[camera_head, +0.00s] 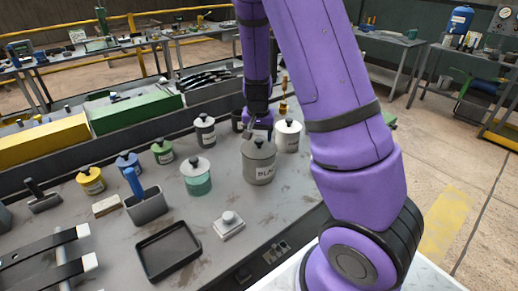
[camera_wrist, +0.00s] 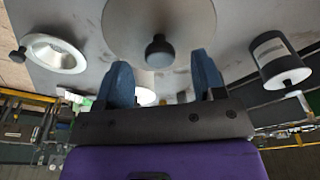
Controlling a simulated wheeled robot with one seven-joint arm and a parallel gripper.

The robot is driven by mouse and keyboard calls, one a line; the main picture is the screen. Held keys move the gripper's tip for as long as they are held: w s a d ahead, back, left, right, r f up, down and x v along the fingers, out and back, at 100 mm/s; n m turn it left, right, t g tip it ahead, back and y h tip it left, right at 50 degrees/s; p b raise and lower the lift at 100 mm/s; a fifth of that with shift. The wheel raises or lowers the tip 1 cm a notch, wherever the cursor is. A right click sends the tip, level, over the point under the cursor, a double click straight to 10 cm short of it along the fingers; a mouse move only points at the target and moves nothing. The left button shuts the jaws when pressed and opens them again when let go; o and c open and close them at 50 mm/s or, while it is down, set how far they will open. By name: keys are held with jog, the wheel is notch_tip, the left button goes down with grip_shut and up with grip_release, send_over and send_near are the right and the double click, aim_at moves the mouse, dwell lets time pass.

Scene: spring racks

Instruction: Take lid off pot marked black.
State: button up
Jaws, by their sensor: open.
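The grey pot (camera_head: 259,170) has a label reading "BLA", with the rest cut off from view. It stands on the bench with its grey lid (camera_head: 260,148) on. In the wrist view the lid (camera_wrist: 140,20) fills the top middle, with its dark round knob (camera_wrist: 160,47) showing. My gripper (camera_wrist: 165,72) is open, one blue finger to each side of the knob's line, and the knob appears just past the fingertips. It holds nothing. In the head view my gripper is mostly hidden behind the pot and arm.
A white pot (camera_head: 287,136) stands close to the right of the grey pot, and a white-and-dark pot (camera_head: 205,131) stands behind left. A teal-and-white pot (camera_head: 196,178) is left. A small block with a button (camera_head: 229,224) and a black tray (camera_head: 168,249) lie in front.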

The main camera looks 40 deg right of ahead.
aim_at(259, 140)
jog(key=f, duration=0.3)
jog(key=shift+w+d+f, duration=0.15)
jog(key=shift+w, duration=0.05)
jog(key=c, duration=1)
jog(key=shift+c, duration=0.2)
